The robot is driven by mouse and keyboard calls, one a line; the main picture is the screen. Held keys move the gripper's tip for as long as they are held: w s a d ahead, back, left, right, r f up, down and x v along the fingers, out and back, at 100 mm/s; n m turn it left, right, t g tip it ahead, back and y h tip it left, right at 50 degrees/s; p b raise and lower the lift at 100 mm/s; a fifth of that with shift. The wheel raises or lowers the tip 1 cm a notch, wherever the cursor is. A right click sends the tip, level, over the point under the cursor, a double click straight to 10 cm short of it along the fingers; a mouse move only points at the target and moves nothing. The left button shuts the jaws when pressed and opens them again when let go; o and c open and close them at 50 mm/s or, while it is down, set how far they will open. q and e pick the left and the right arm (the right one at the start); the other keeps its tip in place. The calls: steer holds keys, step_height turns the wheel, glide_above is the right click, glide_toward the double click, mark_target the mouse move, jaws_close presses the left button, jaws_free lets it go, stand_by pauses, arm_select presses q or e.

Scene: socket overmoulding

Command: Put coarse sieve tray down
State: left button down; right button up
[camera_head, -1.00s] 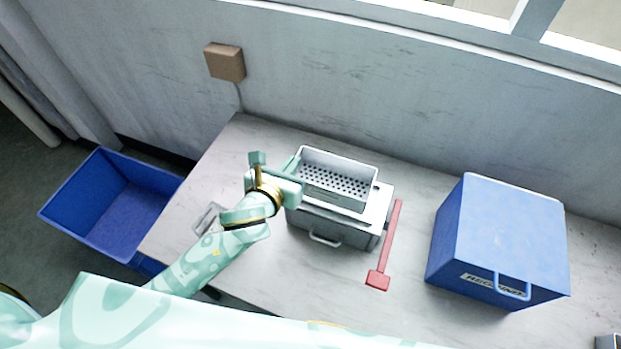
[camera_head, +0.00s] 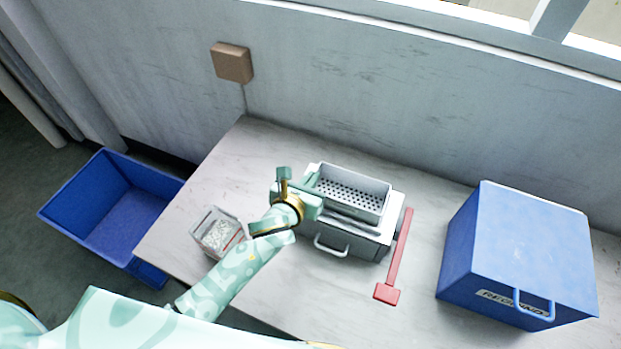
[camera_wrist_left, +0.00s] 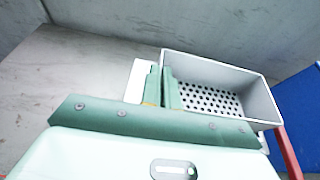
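The coarse sieve tray (camera_head: 368,207) is a light grey open box with a perforated floor. It sits over the top of a grey housing (camera_head: 345,234) with a front handle; I cannot tell whether it rests fully on it. In the left wrist view the tray (camera_wrist_left: 262,102) is at the right, its near end hidden behind my gripper. My left gripper (camera_head: 312,183) is at the tray's left end. In the wrist view its fingers (camera_wrist_left: 163,88) are close together on the tray's left wall. My right gripper is not in view.
A red lever (camera_head: 398,250) stands along the housing's right side. A blue bin labelled REGRIND (camera_head: 520,245) is farther right. A clear container of white pellets (camera_head: 217,233) is left of my arm. An open blue crate (camera_head: 75,200) is beyond the table's left edge.

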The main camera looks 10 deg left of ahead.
arm_select(q)
steer(key=c, duration=1.7)
jaws_free()
steer(key=shift+r, duration=0.2)
steer(key=p+v, duration=0.2)
steer(key=v, duration=1)
steer(key=shift+p, duration=0.4)
